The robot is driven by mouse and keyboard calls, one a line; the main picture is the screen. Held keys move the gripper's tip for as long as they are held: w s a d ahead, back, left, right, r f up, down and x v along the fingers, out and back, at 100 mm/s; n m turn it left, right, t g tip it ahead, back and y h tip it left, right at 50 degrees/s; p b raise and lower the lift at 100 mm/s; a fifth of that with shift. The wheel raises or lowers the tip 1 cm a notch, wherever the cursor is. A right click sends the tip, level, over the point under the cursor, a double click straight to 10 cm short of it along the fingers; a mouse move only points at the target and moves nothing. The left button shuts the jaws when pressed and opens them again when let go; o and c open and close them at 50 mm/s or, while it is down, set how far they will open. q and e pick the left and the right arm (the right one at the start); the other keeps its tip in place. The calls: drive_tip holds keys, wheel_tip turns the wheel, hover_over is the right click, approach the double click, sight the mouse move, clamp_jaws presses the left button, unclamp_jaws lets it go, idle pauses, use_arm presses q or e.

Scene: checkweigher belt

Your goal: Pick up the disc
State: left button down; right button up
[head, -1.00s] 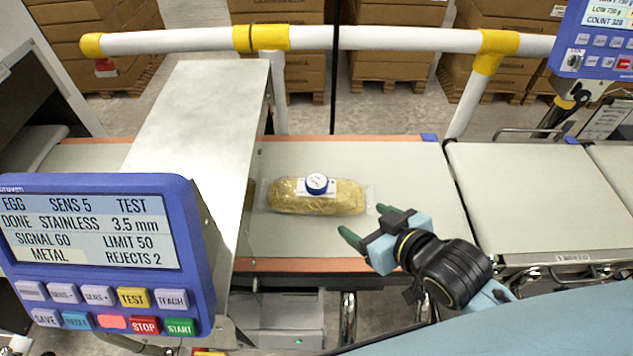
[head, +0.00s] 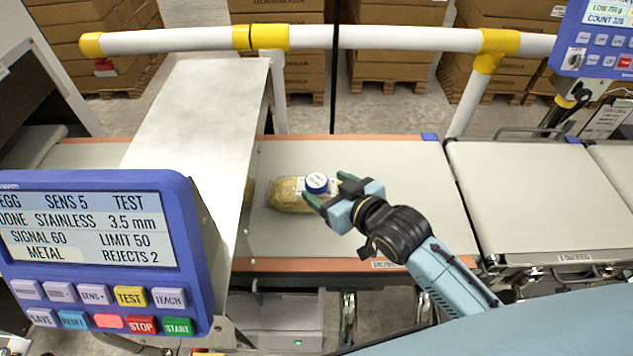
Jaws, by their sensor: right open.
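The disc (head: 316,183) is small, with a blue rim and a white top. It sits on top of a clear-wrapped yellowish pack (head: 287,195) that lies on the pale belt. My right gripper (head: 322,188) is open, with its green fingertips close around the disc, one on the far side and one on the near side. I cannot tell whether they touch it. The gripper hides the right part of the pack. My left gripper is not in view.
A metal cover (head: 190,120) stands over the belt just left of the pack. A blue control panel (head: 95,255) fills the lower left. A white rail (head: 380,38) runs behind. The belt (head: 410,200) is clear to the right.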

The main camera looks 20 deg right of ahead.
sight(317, 180)
drive_tip(key=x, duration=0.3)
drive_tip(key=shift+w+a+f, duration=0.1)
drive_tip(key=shift+w+f, duration=0.1)
drive_tip(key=shift+w, duration=0.1)
drive_tip(key=c, duration=1.1)
